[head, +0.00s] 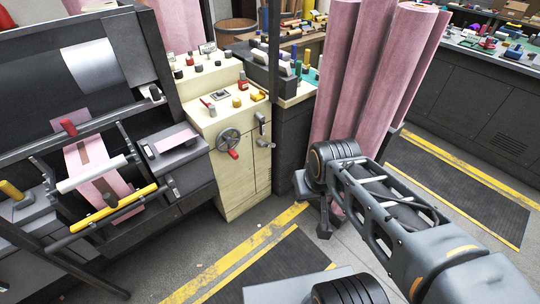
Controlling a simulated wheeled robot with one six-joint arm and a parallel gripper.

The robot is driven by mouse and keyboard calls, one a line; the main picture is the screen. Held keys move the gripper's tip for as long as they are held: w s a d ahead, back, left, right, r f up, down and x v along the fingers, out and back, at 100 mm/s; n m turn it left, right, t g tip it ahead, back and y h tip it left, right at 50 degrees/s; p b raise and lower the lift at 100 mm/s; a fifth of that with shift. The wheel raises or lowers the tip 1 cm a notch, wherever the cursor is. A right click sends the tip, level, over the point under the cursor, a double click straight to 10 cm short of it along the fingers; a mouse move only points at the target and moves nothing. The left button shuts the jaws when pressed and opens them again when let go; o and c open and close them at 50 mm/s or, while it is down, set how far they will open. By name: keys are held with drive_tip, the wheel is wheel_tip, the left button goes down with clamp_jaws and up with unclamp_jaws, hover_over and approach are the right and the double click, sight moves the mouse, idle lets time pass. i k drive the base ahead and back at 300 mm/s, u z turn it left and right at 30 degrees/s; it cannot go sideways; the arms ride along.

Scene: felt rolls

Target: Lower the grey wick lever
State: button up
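A grey lever (263,131) is mounted on the front of the cream control cabinet (237,185), right of a grey handwheel (228,141) with a red knob. It hangs roughly upright, with a dark end low down. I cannot read any label that confirms it as the wick lever. My gripper (322,218) is at the end of my arm, right of the cabinet and lower than the lever, apart from it. It is small and dark here, partly behind my wrist, and its opening does not show clearly. I see nothing held in it.
A dark printing machine (190,185) with white and yellow rollers stands left of the cabinet. Tall pink felt rolls (370,70) stand behind my arm. A dark bench (460,90) is at the right. Floor with yellow stripes and black mats (275,270) is open in front.

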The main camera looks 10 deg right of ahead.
sight(259, 141)
drive_tip(key=u, duration=0.3)
drive_tip(key=i, duration=1.15)
drive_tip(key=z, duration=0.15)
